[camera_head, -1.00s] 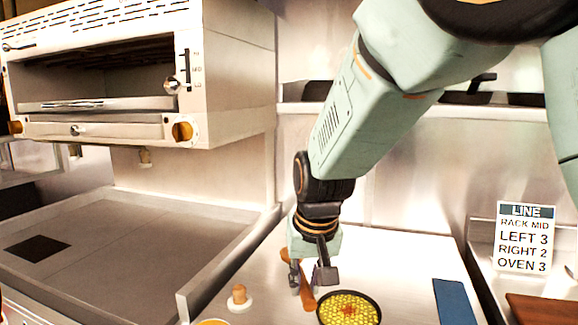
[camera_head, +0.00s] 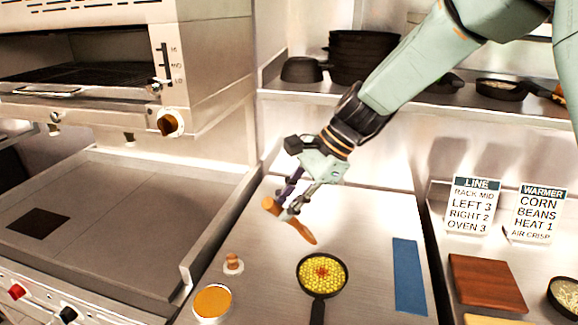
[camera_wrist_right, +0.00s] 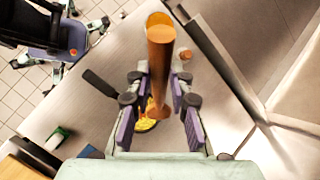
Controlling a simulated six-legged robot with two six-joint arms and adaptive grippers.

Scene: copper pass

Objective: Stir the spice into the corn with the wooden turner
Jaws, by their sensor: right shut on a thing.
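The wooden turner (camera_head: 299,229) is held by my right gripper (camera_head: 287,203), which is shut on it above the counter. In the right wrist view the turner (camera_wrist_right: 160,60) stands between the purple-padded fingers (camera_wrist_right: 153,108). The black pan (camera_head: 317,305) sits on the counter below and right of the turner. The yellow corn (camera_head: 322,284) fills it, with a red-orange patch of spice (camera_head: 321,271) on top in the middle. The turner's tip is apart from the corn. In the right wrist view the corn (camera_wrist_right: 146,125) is mostly hidden behind the turner. My left gripper is not in view.
A small wooden-knobbed piece (camera_head: 233,264) and a round orange-filled dish (camera_head: 213,302) stand left of the pan. A blue strip (camera_head: 408,275) lies to the right. Brown boards (camera_head: 485,282) lie beyond. A griddle (camera_head: 110,215) is at left, and stacked black pans (camera_head: 360,57) are on the shelf.

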